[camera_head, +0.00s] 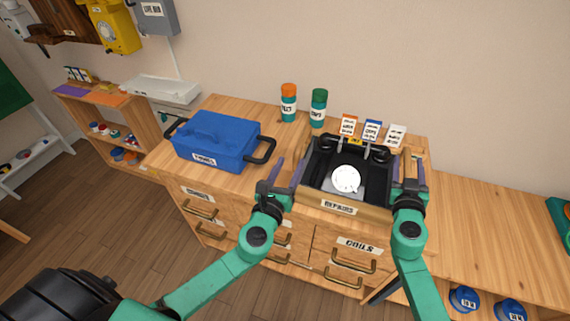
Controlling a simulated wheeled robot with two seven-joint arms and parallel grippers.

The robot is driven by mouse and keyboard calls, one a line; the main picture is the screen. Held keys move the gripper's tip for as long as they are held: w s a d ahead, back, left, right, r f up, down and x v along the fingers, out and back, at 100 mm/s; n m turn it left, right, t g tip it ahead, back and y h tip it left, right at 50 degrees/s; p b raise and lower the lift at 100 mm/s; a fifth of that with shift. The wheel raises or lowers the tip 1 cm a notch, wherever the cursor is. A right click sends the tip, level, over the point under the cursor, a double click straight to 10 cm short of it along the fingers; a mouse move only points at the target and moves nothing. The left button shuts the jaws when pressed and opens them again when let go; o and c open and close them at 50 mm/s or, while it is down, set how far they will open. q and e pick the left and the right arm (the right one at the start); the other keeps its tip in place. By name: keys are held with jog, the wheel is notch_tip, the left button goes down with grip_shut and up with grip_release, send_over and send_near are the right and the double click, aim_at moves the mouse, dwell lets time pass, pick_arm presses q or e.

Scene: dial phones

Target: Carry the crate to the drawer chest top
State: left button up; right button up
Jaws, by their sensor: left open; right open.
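A blue crate (212,139) with black handles on two sides and a white label stands upright on the left part of the wooden drawer chest top (212,107). My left gripper (286,172) is open and empty, apart from the crate, to the right of its right handle (264,151). My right gripper (407,170) is open and empty, farther right, beside the right edge of a black tray. Neither gripper touches the crate. The crate's underside and far side are hidden.
A black tray (318,165) with a white dial (346,179) lies between my grippers, behind a REPAIRS label. An orange-capped bottle (289,104), a green-capped bottle (319,108) and small cards (372,130) stand behind.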

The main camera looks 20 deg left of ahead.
jog(key=s, duration=1)
jog(key=shift+s, duration=0.35)
jog(key=shift+r, duration=0.1)
